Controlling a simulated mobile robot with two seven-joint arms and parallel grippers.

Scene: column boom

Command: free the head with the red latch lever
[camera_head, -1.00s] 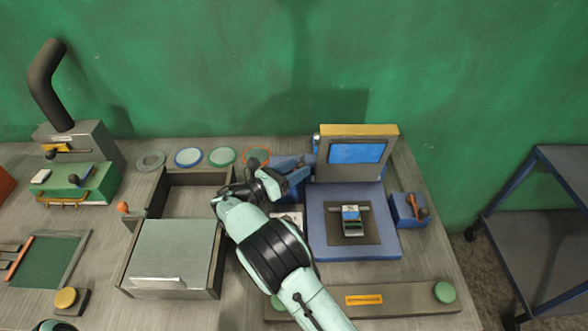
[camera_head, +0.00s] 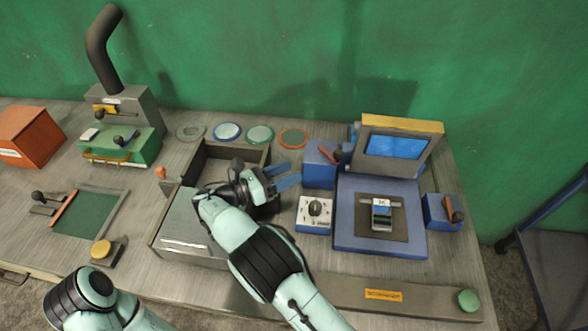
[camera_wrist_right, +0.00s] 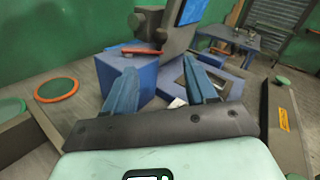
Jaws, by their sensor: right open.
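The head (camera_head: 395,146) is a grey tilted panel with a blue screen and yellow top edge, raised at the back of a blue base (camera_head: 345,225). Left of it stands a blue box (camera_head: 318,172) with a red lever (camera_head: 338,155). In the right wrist view the red lever (camera_wrist_right: 140,50) lies flat across the box top, beyond the fingers. My right gripper (camera_head: 286,175) is open and empty, left of that box and apart from it. Its two blue fingers also show in the wrist view (camera_wrist_right: 161,92). My left gripper is out of view; only its arm shows at lower left.
A blue dial box (camera_head: 313,214) sits in front of the lever box. Another blue box (camera_head: 440,211) with an orange-brown lever is right of the base. An open grey bin (camera_head: 195,225) lies under my right arm. A long bar (camera_head: 400,297) runs along the front.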

